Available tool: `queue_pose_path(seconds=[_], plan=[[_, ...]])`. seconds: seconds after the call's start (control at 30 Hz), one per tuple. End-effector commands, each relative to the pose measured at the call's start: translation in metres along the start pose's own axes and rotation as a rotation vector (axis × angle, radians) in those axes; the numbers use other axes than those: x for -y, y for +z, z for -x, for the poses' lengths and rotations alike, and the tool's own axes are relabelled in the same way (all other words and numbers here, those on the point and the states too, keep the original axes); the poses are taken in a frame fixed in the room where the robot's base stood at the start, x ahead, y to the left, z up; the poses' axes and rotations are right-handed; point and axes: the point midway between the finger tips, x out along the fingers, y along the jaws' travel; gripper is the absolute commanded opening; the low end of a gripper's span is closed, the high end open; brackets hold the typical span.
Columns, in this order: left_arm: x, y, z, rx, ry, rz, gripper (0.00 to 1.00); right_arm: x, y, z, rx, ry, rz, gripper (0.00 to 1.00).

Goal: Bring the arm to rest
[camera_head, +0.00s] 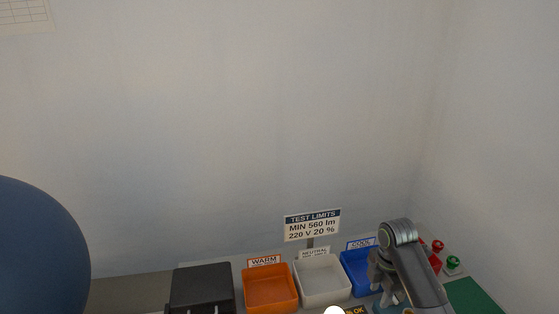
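My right arm comes in at the lower right, over the front of the blue bin (354,274). My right gripper (384,297) points down beside that bin, close to the bottom edge of the picture. Its fingertips are small and partly cut off, so I cannot tell whether it is open or shut or holds anything. My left arm and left gripper are not in view.
An orange bin (270,306) labelled WARM and a white bin (322,300) labelled NEUTRAL stand left of the blue one. A black box (202,283), a large dark blue rounded body (40,250), a TEST LIMITS sign (312,224) and red and green buttons (453,263) surround them.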

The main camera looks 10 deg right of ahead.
Motion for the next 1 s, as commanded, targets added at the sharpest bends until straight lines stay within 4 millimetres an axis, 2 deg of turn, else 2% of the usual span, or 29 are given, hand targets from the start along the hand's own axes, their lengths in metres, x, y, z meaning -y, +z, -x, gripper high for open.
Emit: queue_pose_path(seconds=[0.17, 0.3, 0.43, 0.57, 0.7, 1.0], plan=[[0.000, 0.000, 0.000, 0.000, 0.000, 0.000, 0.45, 0.038, -0.008, -0.034, 0.011, 0.027, -0.181, 0.38], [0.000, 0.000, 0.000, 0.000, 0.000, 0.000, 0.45, 0.087, -0.018, -0.062, 0.013, 0.080, -0.431, 0.38], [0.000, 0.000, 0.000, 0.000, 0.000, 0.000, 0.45, 0.134, -0.026, -0.076, 0.001, 0.134, -0.674, 0.38], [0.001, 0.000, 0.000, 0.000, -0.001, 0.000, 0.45, 0.181, -0.033, -0.080, -0.020, 0.191, -0.926, 0.38], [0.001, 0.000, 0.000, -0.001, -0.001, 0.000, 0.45, 0.224, -0.038, -0.074, -0.049, 0.248, -1.171, 0.38], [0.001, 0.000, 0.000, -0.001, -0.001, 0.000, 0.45, 0.280, -0.041, -0.052, -0.099, 0.334, -1.514, 0.38]])
